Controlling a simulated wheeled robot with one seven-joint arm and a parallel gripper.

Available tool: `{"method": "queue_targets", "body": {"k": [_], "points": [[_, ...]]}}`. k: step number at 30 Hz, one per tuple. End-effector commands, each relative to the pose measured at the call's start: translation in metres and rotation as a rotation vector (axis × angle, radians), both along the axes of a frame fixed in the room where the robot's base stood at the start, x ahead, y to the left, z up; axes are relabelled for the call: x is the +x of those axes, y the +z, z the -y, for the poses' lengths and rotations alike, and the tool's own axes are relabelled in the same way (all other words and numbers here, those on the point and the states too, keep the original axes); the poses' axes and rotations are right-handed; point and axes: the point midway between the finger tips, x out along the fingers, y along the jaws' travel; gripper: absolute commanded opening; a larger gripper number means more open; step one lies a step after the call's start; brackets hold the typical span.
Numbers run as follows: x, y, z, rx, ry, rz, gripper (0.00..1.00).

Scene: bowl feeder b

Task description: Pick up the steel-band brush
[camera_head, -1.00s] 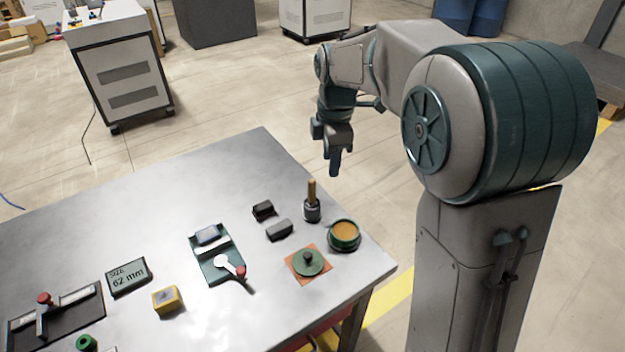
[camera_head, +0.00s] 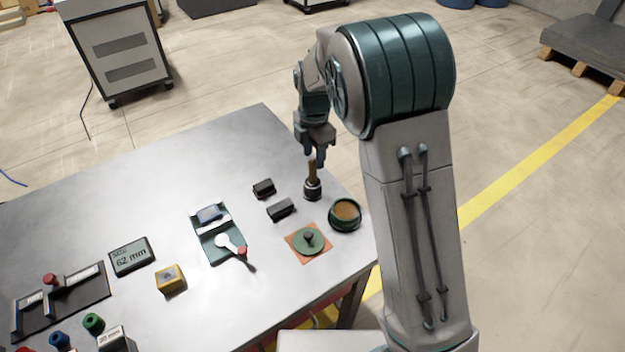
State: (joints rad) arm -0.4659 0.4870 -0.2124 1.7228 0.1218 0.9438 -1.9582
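The brush (camera_head: 312,173) stands upright near the table's right edge, its tan handle pointing up. Its lower end is dark with a pale metallic band (camera_head: 312,184); bristles cannot be made out. My gripper (camera_head: 315,155) points down directly above the brush. Its two fingers look apart, with the tips at about the height of the handle's top. The handle is not visibly gripped, and whether a finger touches it cannot be told.
Two dark blocks (camera_head: 264,188) (camera_head: 281,209) lie left of the brush. A green round pot (camera_head: 345,212) with tan contents stands close at its right front. A green knobbed disc (camera_head: 309,241) lies on an orange mat (camera_head: 296,252). The table's back (camera_head: 240,135) is clear.

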Motion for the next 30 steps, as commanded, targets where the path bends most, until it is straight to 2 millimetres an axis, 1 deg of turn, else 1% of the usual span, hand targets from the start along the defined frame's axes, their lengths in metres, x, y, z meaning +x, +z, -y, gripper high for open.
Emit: {"method": "queue_targets", "body": {"k": [6,9,12,17,18,20,21,22,30], "points": [[-0.004,-0.032,-0.004,-0.002,0.002,-0.005,0.40],[-0.004,-0.043,-0.003,-0.001,0.001,-0.004,0.40],[-0.003,-0.047,-0.003,-0.001,0.001,-0.001,0.40],[-0.003,-0.047,-0.003,0.001,0.001,-0.001,0.40],[-0.003,-0.047,-0.003,0.001,0.001,-0.001,0.37],[-0.003,-0.047,-0.003,0.001,0.001,-0.001,0.21],[-0.003,-0.047,-0.003,0.001,0.001,-0.001,0.09],[-0.003,-0.047,-0.003,0.001,0.001,-0.001,0.01],[-0.003,-0.047,-0.003,0.001,0.001,-0.001,0.00]]}}
